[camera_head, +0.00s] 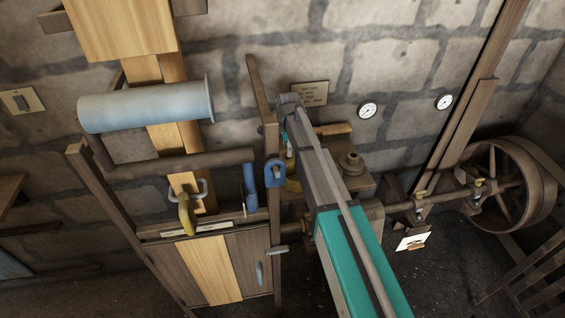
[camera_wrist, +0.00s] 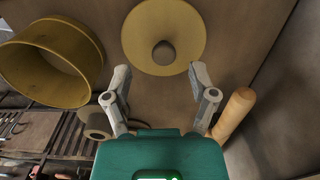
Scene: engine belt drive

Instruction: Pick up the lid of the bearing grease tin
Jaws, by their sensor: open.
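The lid (camera_wrist: 185,38) is a flat yellow disc with a dark round knob (camera_wrist: 164,54) at its centre. It lies on a brown wooden surface at the top middle of the wrist view. The tin (camera_wrist: 88,88) is an open yellow cylinder to the left of the lid, apart from it. My gripper (camera_wrist: 160,76) is open and empty, its two fingers spread just below the lid in the wrist view, not visibly touching it. In the head view a bit of the yellow tin (camera_head: 292,185) shows beside my arm; the lid cannot be made out there.
A light wooden handle (camera_wrist: 235,112) lies close to the right finger. A small round-ended piece (camera_wrist: 98,124) lies by the left finger. In the head view a brown stepped part (camera_head: 351,163) stands on the bench to the right of my arm, and a wooden frame post (camera_head: 270,150) stands to its left.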

